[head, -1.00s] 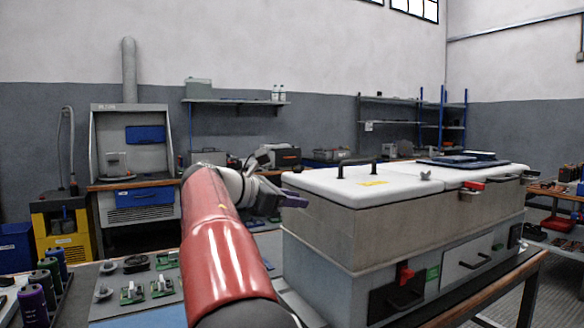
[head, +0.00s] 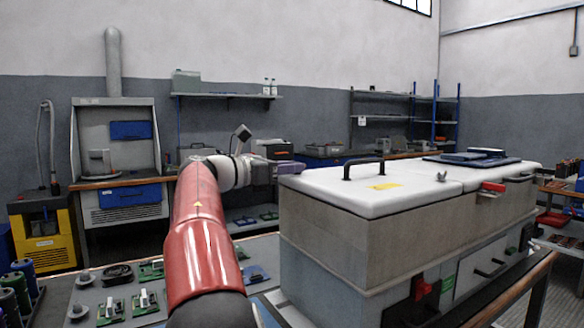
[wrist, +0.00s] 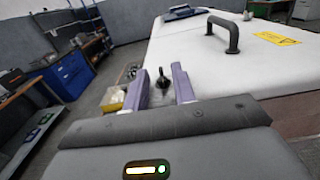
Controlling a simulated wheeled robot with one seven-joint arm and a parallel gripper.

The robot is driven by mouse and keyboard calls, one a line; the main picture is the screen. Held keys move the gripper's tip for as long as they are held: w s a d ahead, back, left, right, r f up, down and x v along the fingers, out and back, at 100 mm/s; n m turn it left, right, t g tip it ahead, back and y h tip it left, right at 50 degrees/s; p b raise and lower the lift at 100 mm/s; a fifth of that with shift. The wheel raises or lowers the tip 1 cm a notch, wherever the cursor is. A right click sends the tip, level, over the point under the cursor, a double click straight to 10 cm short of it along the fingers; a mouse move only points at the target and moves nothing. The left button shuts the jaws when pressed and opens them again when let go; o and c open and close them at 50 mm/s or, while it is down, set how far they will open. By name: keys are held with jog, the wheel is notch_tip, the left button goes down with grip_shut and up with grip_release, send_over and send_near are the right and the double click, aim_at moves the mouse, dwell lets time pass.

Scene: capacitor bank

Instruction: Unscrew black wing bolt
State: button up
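A small black piece that looks like the black wing bolt (wrist: 162,79) shows in the wrist view, beside the left edge of the white lid (wrist: 215,65). It lies between the two purple fingers of my gripper (wrist: 160,86), with visible space on both sides. My gripper is open, and I see no contact with the bolt. In the head view, my gripper (head: 289,168) is level with the far left corner of the white lid (head: 330,190). The black bolt is hidden in that view.
A black handle (head: 362,168), a yellow label (head: 384,186) and a grey wing-shaped fastener (head: 441,176) are on the lid. A dark blue flat item (head: 470,158) lies at its far end. Circuit boards (head: 110,311) lie on the bench at left.

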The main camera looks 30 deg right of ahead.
jog(key=shift+d, duration=0.55)
grip_shut()
